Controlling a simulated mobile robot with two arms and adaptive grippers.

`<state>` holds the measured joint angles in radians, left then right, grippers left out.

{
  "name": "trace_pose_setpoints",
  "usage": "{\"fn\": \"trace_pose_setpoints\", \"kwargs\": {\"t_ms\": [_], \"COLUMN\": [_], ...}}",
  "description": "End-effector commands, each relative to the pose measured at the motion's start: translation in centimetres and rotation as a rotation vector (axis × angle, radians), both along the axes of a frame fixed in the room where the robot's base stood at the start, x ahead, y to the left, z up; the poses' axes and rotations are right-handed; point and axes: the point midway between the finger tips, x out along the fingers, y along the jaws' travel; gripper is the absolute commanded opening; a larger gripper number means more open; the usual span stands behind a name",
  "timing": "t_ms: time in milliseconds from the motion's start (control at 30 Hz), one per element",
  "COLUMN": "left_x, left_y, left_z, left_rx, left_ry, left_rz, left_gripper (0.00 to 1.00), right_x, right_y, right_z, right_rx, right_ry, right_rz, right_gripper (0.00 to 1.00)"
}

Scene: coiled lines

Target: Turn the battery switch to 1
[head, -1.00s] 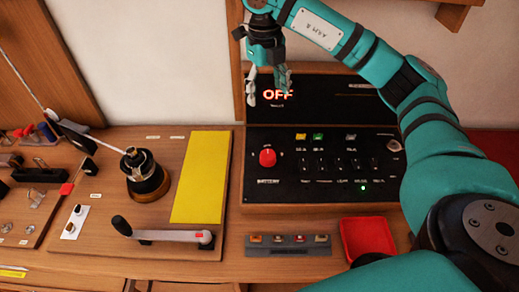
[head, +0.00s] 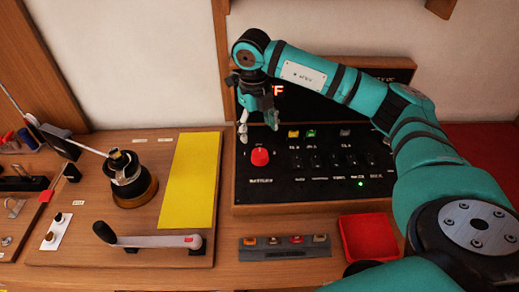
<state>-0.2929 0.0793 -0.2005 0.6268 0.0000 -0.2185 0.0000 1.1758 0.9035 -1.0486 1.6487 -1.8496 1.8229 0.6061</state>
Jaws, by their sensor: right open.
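The battery switch (head: 260,157) is a round red knob at the left of the black control panel (head: 285,188). The label BATTERY is below it. Its exact pointer position is too small to read. My right gripper (head: 257,132) is open and empty, just above the knob with its fingers pointing down; it appears apart from the knob. The gripper and arm partly hide the dark display (head: 310,115) behind, where only the end of the red OFF text shows. My left gripper is not in view.
A winch with a crank handle (head: 150,240) and a yellow sheet (head: 189,180) lie left of the panel. A red tray (head: 368,238) and a grey strip with several buttons (head: 285,248) sit in front. A green light (head: 361,184) glows on the panel.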

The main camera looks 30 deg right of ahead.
Motion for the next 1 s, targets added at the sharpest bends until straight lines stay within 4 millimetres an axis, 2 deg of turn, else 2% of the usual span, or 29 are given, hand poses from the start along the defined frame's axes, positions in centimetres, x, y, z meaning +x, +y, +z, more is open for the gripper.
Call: {"fn": "trace_pose_setpoints", "kwargs": {"t_ms": [200, 433, 600, 867, 900, 1000], "left_x": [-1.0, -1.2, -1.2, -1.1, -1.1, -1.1], "left_y": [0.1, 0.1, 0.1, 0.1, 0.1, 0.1], "left_z": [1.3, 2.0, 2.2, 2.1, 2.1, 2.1], "left_rx": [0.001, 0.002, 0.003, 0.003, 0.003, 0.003], "left_ry": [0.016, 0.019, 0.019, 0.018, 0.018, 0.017], "left_rz": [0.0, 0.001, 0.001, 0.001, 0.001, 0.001], "left_gripper": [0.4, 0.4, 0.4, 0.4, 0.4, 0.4], "right_x": [-0.2, 0.0, 0.0, 0.0, 0.0, 0.0], "right_y": [-0.3, -0.5, -0.6, -0.6, -0.6, -0.6], "right_z": [-4.7, -8.3, -9.5, -9.7, -9.7, -9.7], "right_rx": [-0.001, 0.0, 0.0, 0.0, 0.0, 0.0], "right_ry": [0.006, 0.003, 0.0, -0.001, -0.001, 0.0], "right_rz": [0.0, 0.0, 0.0, 0.001, 0.001, 0.001], "right_gripper": [0.69, 0.69, 0.69, 0.69, 0.68, 0.55]}}
